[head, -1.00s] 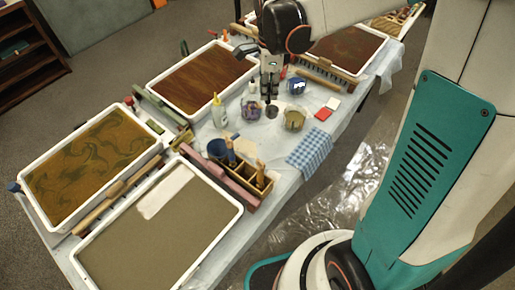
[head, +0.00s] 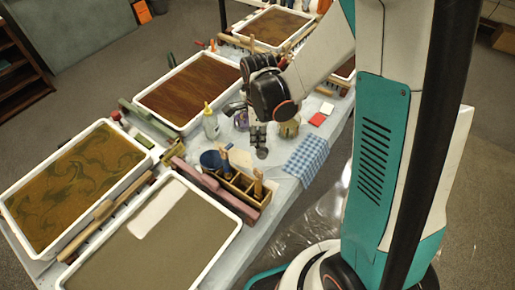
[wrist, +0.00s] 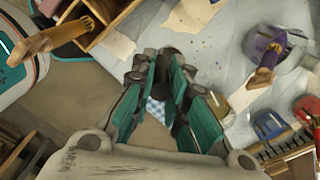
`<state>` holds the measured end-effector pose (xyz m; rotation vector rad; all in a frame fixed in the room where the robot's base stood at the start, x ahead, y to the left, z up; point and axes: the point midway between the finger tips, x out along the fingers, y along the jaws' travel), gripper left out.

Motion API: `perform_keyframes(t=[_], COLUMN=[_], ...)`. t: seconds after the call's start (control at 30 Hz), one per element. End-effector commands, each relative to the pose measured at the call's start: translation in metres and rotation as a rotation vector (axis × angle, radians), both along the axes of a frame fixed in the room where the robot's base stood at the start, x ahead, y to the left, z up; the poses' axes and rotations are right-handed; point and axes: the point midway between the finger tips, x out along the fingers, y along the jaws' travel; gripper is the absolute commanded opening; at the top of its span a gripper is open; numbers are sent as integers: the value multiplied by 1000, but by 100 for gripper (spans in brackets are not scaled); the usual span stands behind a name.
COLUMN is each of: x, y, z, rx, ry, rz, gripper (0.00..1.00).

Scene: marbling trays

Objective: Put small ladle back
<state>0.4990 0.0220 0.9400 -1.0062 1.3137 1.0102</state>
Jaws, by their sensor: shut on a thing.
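My gripper (head: 258,138) is shut on the small ladle, above the table in the head view. The ladle's dark round bowl (head: 262,153) hangs below the fingers. In the wrist view my gripper (wrist: 160,62) has its teal-padded fingers closed in around a dark piece of the ladle (wrist: 172,52). Most of the ladle's handle is hidden by the fingers. The wooden caddy (head: 240,194) with wooden-handled tools stands on the table, lower left of the ladle in the head view. Part of the caddy (wrist: 107,35) shows at upper left in the wrist view.
A blue pot (head: 211,160) stands beside the caddy. A squeeze bottle (head: 210,124), an ochre jar (head: 289,129) and a blue checked cloth (head: 306,160) are close around the gripper. A purple-stained jar (wrist: 292,48) shows in the wrist view.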

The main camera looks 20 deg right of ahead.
Motion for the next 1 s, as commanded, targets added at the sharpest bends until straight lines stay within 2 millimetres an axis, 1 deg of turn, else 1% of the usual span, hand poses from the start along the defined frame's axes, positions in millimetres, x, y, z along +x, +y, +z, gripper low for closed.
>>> perform_keyframes(t=[0.03, 0.17, 0.27, 0.4, 0.5, 0.77, 0.9, 0.93, 0.97, 1.0], x=[1, 0, 0, 1, 0, 0, 0, 0, 0, 0], y=[0, 0, 0, 0, 0, 0, 0, 0, 0, 0], z=[-6, -12, -20, -41, -53, -53, -57, -56, -56, -55], rx=[0, 0, 0, 0, 0, 0, 0, 0, 0, 0], ry=[0, 0, 0, 0, 0, 0, 0, 0, 0, 0], rz=[0, 0, 0, 0, 0, 0, 0, 0, 0, 0], gripper=[0, 0, 0, 0, 0, 0, 0, 19, 25, 34])
